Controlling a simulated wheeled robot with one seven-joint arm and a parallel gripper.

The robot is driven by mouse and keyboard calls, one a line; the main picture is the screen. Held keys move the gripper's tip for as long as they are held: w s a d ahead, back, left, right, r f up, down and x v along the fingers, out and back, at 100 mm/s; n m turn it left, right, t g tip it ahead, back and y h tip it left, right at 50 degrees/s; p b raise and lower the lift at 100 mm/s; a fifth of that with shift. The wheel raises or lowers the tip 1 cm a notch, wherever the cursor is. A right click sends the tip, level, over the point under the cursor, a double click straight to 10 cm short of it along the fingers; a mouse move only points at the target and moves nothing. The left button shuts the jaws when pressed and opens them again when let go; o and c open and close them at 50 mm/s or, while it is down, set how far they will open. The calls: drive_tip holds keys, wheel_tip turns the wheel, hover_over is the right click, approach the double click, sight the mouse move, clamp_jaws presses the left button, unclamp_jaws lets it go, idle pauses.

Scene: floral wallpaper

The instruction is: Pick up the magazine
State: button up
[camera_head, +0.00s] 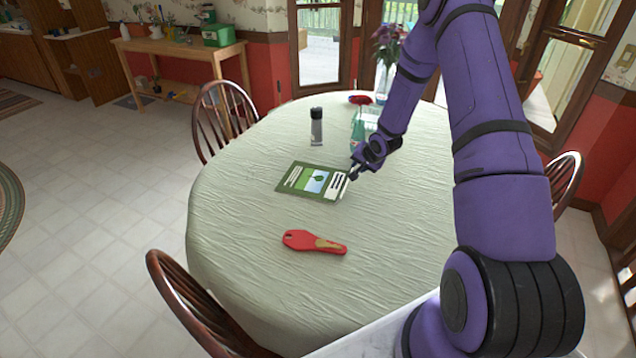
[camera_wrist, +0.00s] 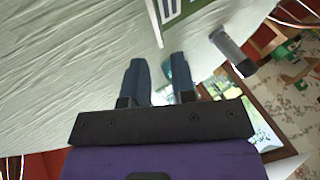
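The magazine (camera_head: 312,181) lies flat on the table, green with a blue and white picture panel. My gripper (camera_head: 353,173) is just above its right end in the head view. In the wrist view, part of the magazine (camera_wrist: 172,10) shows at the top edge, beyond the fingertips. My gripper (camera_wrist: 157,62) has its two dark fingers apart, with no magazine between them. Whether a fingertip touches the magazine's edge I cannot tell.
The cloth-covered table (camera_head: 235,215) holds a red object (camera_head: 314,242) in front and a grey bottle with a black cap (camera_head: 317,127) behind the magazine. A green translucent item (camera_head: 362,127) and a flower vase (camera_head: 385,75) stand farther back. The cloth left of the magazine is clear.

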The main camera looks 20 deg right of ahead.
drive_tip(key=x, duration=0.6)
drive_tip(key=shift+s+f, duration=0.15)
drive_tip(key=shift+f, duration=0.2)
drive_tip(key=shift+x, duration=2.55)
drive_tip(key=shift+s+a, duration=0.1)
drive_tip(key=shift+s, duration=0.1)
clamp_jaws()
